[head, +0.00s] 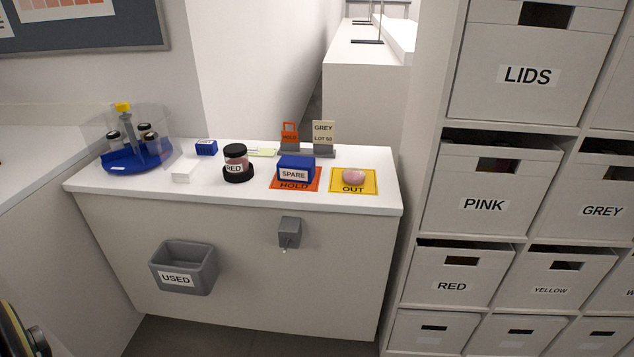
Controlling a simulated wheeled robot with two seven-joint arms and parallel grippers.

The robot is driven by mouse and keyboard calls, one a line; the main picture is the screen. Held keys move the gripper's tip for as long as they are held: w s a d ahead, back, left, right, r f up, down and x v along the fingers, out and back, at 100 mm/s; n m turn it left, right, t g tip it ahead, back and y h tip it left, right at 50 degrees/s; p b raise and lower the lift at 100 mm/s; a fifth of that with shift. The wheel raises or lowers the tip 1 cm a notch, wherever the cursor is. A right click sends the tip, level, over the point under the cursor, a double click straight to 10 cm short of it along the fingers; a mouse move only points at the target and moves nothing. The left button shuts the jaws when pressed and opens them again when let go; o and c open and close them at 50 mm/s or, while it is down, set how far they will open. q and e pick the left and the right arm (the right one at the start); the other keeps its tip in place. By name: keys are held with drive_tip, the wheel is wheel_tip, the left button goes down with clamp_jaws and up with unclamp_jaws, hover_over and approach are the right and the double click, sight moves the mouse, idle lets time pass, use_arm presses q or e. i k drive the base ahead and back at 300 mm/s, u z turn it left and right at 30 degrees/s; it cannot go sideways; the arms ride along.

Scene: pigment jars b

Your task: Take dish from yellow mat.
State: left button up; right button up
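A small round dish (354,176), pinkish in look, sits on the yellow mat (369,188) at the right end of the white counter. The mat's front reads OUT, and the dish covers its middle. No gripper is near the dish or the mat. Neither of my grippers can be made out in the head view. A dark part with a yellow edge shows at the lower left corner, too cut off to identify.
Left of the mat, a blue SPARE box (295,168) stands on an orange HOLD mat (291,186). A RED jar (236,158) is further left. Signs (324,136) stand behind. A blue carousel (136,158) fills the left end. Labelled bins (484,205) rise at right.

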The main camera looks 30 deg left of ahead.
sight(353, 176)
drive_tip(key=z, duration=0.1)
drive_tip(key=k, duration=0.25)
drive_tip(key=u, duration=1.45)
drive_tip(key=i, duration=1.3)
drive_tip(key=z, duration=0.45)
